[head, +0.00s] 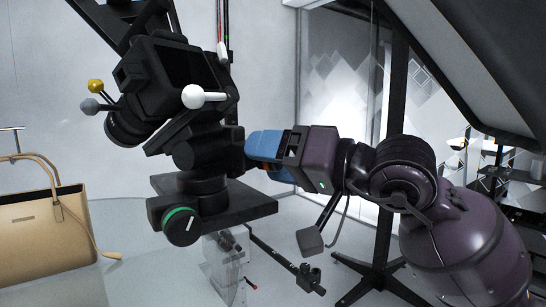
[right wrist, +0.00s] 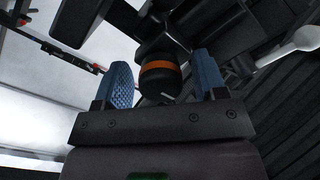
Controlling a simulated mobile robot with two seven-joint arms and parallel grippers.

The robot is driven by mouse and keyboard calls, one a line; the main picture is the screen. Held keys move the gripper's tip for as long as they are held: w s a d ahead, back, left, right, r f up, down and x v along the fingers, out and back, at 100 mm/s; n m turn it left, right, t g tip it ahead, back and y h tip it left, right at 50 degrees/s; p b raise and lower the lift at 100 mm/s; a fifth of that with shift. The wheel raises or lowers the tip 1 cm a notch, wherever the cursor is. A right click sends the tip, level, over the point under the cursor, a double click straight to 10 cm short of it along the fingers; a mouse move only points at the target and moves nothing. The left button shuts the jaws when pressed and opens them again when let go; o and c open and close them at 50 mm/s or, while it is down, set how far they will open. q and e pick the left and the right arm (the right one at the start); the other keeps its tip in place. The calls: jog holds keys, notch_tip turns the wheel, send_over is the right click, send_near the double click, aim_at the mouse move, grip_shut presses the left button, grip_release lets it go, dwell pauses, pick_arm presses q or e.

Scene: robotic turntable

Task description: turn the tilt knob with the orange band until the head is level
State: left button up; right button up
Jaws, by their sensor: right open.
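The tilt knob with the orange band (right wrist: 160,66) is black and shows in the right wrist view between the two blue fingers of my right gripper (right wrist: 163,82). The fingers are open, with a small gap on each side of the knob. In the head view my right gripper (head: 265,147) reaches in from the right to the black tripod head (head: 197,150), and its fingers hide most of the knob there. The camera (head: 170,85) on the head leans, its lens pointing down to the left. My left gripper is not in view.
A knob with a green band (head: 182,224) sits low on the head's base plate (head: 245,208). A white-tipped handle (head: 205,97) and yellow (head: 95,86) and grey (head: 90,106) balls stick out near the camera. A tan handbag (head: 40,235) stands at the left.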

jog(key=c, duration=0.9)
jog(key=shift+m, duration=0.3)
